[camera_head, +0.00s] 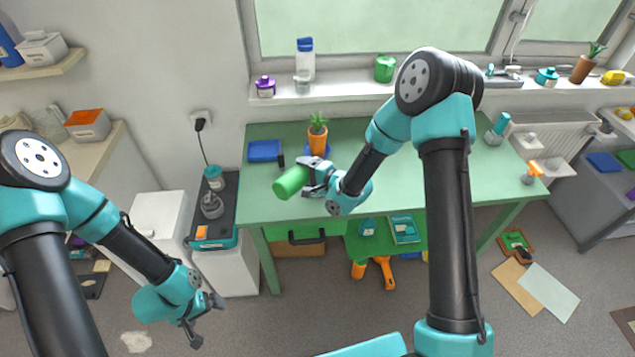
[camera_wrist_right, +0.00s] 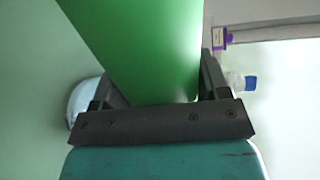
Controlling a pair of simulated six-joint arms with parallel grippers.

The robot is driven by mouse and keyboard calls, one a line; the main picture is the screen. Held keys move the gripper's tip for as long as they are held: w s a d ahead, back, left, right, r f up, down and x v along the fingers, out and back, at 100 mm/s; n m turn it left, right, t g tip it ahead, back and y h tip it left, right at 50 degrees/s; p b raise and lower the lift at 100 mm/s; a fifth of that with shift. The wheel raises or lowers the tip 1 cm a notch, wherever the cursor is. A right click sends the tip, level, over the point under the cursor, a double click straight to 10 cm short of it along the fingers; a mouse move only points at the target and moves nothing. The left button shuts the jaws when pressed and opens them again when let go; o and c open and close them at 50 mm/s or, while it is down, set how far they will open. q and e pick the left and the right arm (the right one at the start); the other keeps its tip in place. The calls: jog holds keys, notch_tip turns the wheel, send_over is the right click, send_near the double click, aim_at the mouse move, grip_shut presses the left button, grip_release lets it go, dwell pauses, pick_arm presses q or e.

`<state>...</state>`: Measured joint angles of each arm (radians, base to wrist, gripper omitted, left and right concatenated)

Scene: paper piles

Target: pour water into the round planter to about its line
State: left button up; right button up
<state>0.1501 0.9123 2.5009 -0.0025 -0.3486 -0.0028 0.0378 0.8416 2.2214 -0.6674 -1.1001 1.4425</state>
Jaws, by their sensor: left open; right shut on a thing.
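A green cylindrical container (camera_head: 291,182) is held tilted, lying nearly on its side, above the green table (camera_head: 420,170). My right gripper (camera_head: 308,179) is shut on it; the container also fills the upper middle of the right wrist view (camera_wrist_right: 145,45). No water shows, and its inside is hidden. An orange pot with a spiky plant (camera_head: 318,141) stands upright just behind the right gripper. It looks like the round planter, but no line on it can be made out. A blue thing (camera_head: 326,150) shows partly behind it. My left gripper (camera_head: 201,322) is open and empty, low over the floor.
A blue flat item (camera_head: 264,151) and a small dark item (camera_head: 281,161) lie left of the pot. The windowsill (camera_head: 340,92) behind holds bottles and jars. A dark tray (camera_head: 228,190) stands left of the table. The table's right part is largely clear.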

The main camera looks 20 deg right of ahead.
jog(key=shift+n, duration=0.3)
jog(key=shift+f+n+h, duration=0.15)
jog(key=shift+n+h, duration=0.15)
jog(key=shift+n, duration=0.4)
jog(key=shift+d+r+n+t+h, duration=0.1)
jog(key=shift+r+n+t+h, duration=0.25)
jog(key=shift+n, duration=0.65)
jog(key=shift+w, duration=0.1)
jog(key=shift+w+d+n+t, duration=0.15)
jog(key=shift+d+n+t, duration=0.1)
jog(key=shift+n, duration=0.75)
jog(key=shift+w+d+r+n+t+h, duration=0.15)
jog(key=shift+r+n, duration=0.4)
jog(key=shift+r, duration=0.1)
jog(key=shift+w+d+r+n+t+h, duration=0.1)
jog(key=shift+r+n+t, duration=0.05)
jog(key=shift+r+n, duration=0.45)
